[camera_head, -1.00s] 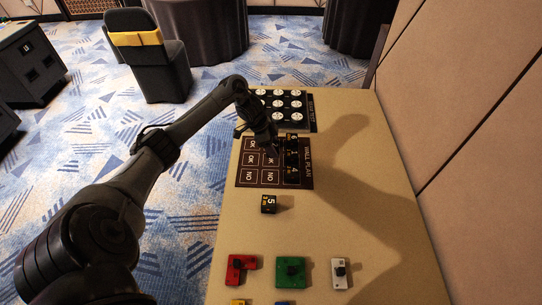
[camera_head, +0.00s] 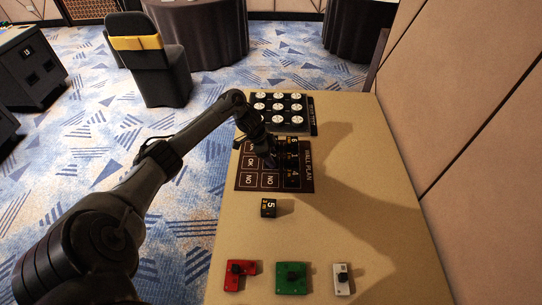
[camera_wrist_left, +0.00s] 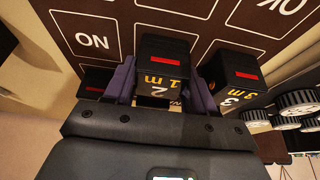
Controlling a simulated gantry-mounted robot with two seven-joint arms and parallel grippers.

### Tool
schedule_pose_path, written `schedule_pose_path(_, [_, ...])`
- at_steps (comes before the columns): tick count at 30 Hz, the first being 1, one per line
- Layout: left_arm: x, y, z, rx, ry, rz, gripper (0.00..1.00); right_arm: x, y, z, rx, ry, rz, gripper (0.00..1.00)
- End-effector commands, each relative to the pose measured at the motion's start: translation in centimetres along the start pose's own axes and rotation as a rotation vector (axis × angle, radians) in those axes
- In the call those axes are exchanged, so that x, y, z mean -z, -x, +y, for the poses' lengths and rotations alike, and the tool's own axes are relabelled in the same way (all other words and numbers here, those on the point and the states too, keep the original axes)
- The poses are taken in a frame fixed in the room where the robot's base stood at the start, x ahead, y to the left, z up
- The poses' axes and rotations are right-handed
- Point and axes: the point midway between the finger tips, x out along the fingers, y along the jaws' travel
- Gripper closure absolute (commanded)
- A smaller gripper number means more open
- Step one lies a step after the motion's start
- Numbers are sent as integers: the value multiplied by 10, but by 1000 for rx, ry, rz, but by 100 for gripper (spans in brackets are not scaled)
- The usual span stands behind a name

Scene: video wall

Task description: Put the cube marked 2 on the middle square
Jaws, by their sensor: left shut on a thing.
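The cube marked 2 (camera_wrist_left: 160,65) is black with a red stripe and yellow marks; it sits between the two purple fingers in the left wrist view. My left gripper (camera_head: 271,161) is shut on it, over the dark brown wall-plan board (camera_head: 245,180). Whether the cube touches the board I cannot tell. The cube marked 3 (camera_wrist_left: 232,78) stands just right of the gripper in the wrist view. The board has outlined squares lettered NO and OK; a NO square (camera_wrist_left: 94,41) shows left of the held cube. The middle square cannot be made out for certain.
Red (camera_head: 238,275), green (camera_head: 291,278) and white (camera_head: 341,279) knobbed pieces lie nearer. The table's right side is clear.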

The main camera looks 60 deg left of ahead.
Motion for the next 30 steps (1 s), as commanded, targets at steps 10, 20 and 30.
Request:
schedule_pose_path(10, [0, -1, 0, -1, 0, 0, 19, 0, 0, 0, -1, 1, 0, 57])
schedule_pose_path(20, [2, 15, 0, 1, 0, 0, 19, 2, 5, 0, 1, -1, 0, 57])
schedule_pose_path(30, [2, 77, -1, 3, -3, -4, 19, 10, 29, 0, 4, -5, 0, 57])
